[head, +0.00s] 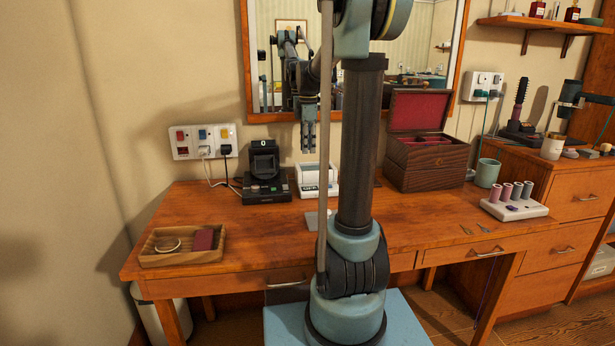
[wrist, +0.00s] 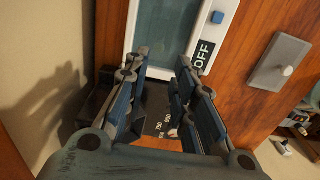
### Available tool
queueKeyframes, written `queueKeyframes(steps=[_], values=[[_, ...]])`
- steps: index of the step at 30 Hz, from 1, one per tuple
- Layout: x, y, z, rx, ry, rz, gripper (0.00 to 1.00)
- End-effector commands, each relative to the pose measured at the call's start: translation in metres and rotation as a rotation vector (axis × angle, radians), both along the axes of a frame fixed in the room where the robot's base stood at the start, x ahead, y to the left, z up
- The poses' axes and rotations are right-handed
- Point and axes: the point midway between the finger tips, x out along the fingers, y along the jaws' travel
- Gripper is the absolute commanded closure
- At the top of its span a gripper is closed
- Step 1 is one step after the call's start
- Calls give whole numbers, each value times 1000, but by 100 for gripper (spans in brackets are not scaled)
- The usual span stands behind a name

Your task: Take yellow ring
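I cannot clearly make out a small yellow ring in either view. A pale golden round loop (head: 167,244) lies in the wooden tray (head: 213,257) at the desk's left front; I cannot tell whether it is the ring. An open dark wooden box (head: 432,166) with a red lining stands at the back right of the desk; the bottom of its inside is hidden. My gripper (head: 308,150) points down above the back of the desk, left of the box. In the wrist view its fingers (wrist: 165,72) stand apart with nothing held between them.
A white device (head: 318,180) sits below my gripper; its screen and OFF label (wrist: 204,55) show in the wrist view. A black stand (head: 265,175) is left of it. A dark red wallet (head: 205,239) shares the tray. A mirror (head: 270,60) hangs behind. The desk's left middle is clear.

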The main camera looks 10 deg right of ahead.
Motion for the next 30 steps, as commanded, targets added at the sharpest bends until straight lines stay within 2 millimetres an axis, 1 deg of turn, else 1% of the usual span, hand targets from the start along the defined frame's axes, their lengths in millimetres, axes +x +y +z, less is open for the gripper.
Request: queueKeyframes(steps=[1,4,7,14,21,24,30], values=[[0,0,-9,0,0,0,76],[0,0,-22,0,0,0,76],[0,0,-32,0,0,0,76],[1,-1,-43,0,0,-1,76],[4,-5,-74,0,0,0,76],[3,-5,-83,0,0,0,76],[3,-5,-89,0,0,1,76]])
